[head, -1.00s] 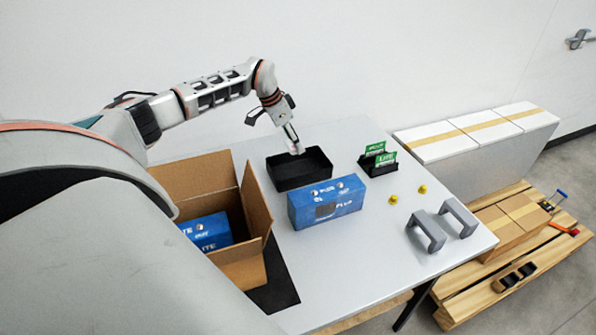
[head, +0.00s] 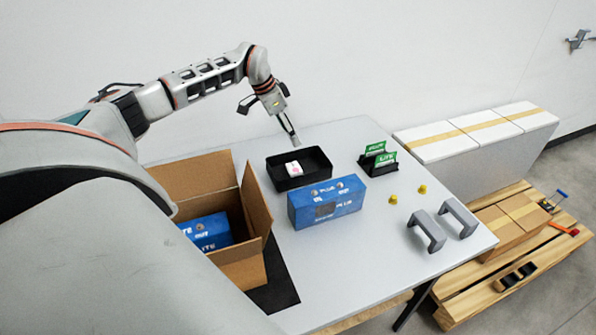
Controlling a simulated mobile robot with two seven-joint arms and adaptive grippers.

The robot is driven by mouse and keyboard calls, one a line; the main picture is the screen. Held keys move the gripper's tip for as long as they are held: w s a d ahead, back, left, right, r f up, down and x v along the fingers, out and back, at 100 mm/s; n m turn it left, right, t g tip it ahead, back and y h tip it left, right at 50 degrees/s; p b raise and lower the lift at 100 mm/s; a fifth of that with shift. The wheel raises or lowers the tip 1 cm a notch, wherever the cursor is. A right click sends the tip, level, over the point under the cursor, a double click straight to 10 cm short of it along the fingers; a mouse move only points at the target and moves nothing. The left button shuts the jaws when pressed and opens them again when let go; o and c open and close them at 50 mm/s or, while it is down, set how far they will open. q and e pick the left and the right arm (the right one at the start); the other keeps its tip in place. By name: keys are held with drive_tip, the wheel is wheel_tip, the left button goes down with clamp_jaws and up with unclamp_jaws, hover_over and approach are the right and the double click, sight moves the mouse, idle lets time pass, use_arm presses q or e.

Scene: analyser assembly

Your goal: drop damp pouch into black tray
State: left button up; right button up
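The black tray (head: 281,185) sits on the grey table behind a blue box. A small white pouch with a red mark (head: 293,168) lies inside the tray, towards its left half. My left gripper (head: 293,140) hangs above the tray's back edge, clear of the pouch. Nothing shows held at its fingertips. Its fingers overlap in this view, so their gap is hard to read. My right gripper is not in view.
A blue box (head: 327,205) stands in front of the tray. An open cardboard box (head: 258,205) with blue boxes inside is at left. A black holder with green cards (head: 378,164), yellow pieces (head: 393,199) and grey handles (head: 428,232) are at right.

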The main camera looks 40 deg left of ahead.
use_arm(q)
drive_tip(key=v, duration=0.7)
drive_tip(key=shift+r, duration=0.35)
drive_tip(key=shift+s, duration=0.1)
